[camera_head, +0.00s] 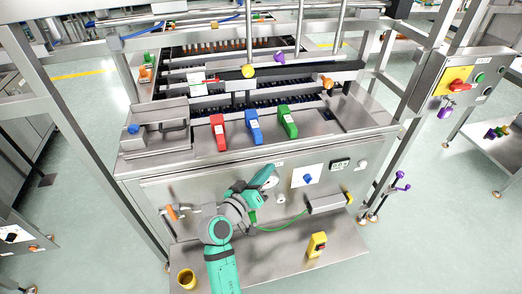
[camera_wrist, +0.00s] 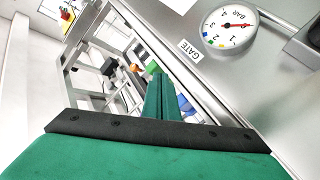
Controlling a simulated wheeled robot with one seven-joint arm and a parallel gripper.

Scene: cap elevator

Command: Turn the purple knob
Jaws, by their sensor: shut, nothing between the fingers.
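Several purple parts show in the head view, and I cannot tell for sure which is the purple knob. One small purple knob (camera_head: 281,55) sits at the back of the machine's top. A purple part (camera_head: 448,107) is below the yellow panel at the right. A purple lever (camera_head: 400,185) with ball ends stands by the machine's right leg. My gripper (camera_head: 270,169) is in front of the machine's front panel, near the gauge and apart from all these purple parts. In the wrist view its green fingers (camera_wrist: 159,98) are together, with nothing between them. No purple part is clear there.
Red (camera_head: 218,132), blue (camera_head: 254,126) and green (camera_head: 288,121) blocks stand on the machine's top edge. A pressure gauge (camera_wrist: 228,26) is close to my gripper. Metal posts frame the machine.

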